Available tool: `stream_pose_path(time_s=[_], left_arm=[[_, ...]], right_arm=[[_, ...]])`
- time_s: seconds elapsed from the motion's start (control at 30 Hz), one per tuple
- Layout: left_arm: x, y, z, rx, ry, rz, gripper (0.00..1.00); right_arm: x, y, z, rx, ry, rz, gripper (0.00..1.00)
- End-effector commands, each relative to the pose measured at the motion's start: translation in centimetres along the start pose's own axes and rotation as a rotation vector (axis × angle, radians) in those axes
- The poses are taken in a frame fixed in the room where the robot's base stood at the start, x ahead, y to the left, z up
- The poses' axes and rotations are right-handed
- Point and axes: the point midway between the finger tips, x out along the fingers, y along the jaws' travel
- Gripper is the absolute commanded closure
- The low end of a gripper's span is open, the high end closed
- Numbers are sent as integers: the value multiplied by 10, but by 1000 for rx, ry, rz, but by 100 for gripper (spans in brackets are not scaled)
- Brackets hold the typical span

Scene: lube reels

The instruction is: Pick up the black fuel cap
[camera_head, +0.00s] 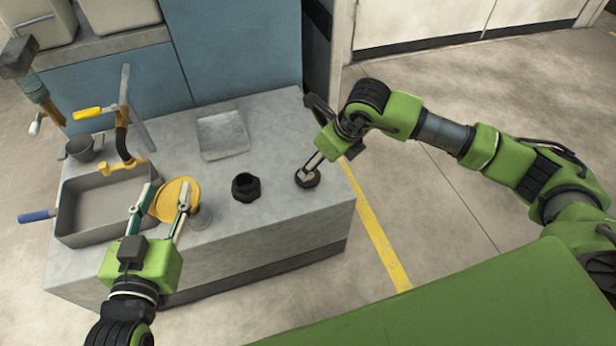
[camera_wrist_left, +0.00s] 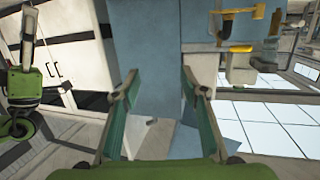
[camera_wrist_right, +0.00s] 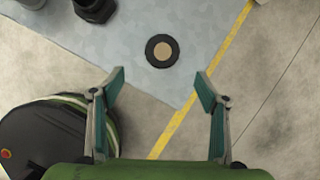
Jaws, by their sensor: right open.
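The black fuel cap (camera_head: 307,178) appears as a small round black disc with a tan centre, lying on the grey bench top near its right edge. In the right wrist view the cap (camera_wrist_right: 162,51) is in line with the gap between my right fingertips and just beyond them, not gripped. My right gripper (camera_wrist_right: 160,80) is open and empty; in the head view it reaches in from the right over the cap, covering part of it. My left gripper (camera_head: 163,204) is open at the bench's front left, in front of a yellow disc (camera_head: 172,200). The cap cannot be made out in the left wrist view.
A black ring-shaped fitting (camera_head: 246,187) stands left of the cap. A grey tray (camera_head: 88,212), a small dark pot (camera_head: 81,149) and yellow-handled tools (camera_head: 122,145) are at the left. A flat grey plate (camera_head: 222,135) lies behind. Open floor with a yellow line (camera_head: 376,232) is right of the bench.

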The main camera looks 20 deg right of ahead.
Motion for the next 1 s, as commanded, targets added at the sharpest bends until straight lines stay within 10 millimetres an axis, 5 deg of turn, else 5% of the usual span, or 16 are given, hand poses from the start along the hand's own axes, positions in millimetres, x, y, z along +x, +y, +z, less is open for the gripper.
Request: stream_pose_path(time_s=[0.3,0.67,1.0], left_arm=[[-3,8,-63,-6,302,18,60],[-12,12,-92,-10,450,26,60],[-52,18,-149,-23,783,43,60]], right_arm=[[50,1,0,1,0,3,32],[68,-1,1,2,-1,3,32],[101,-4,3,2,-1,4,32]])
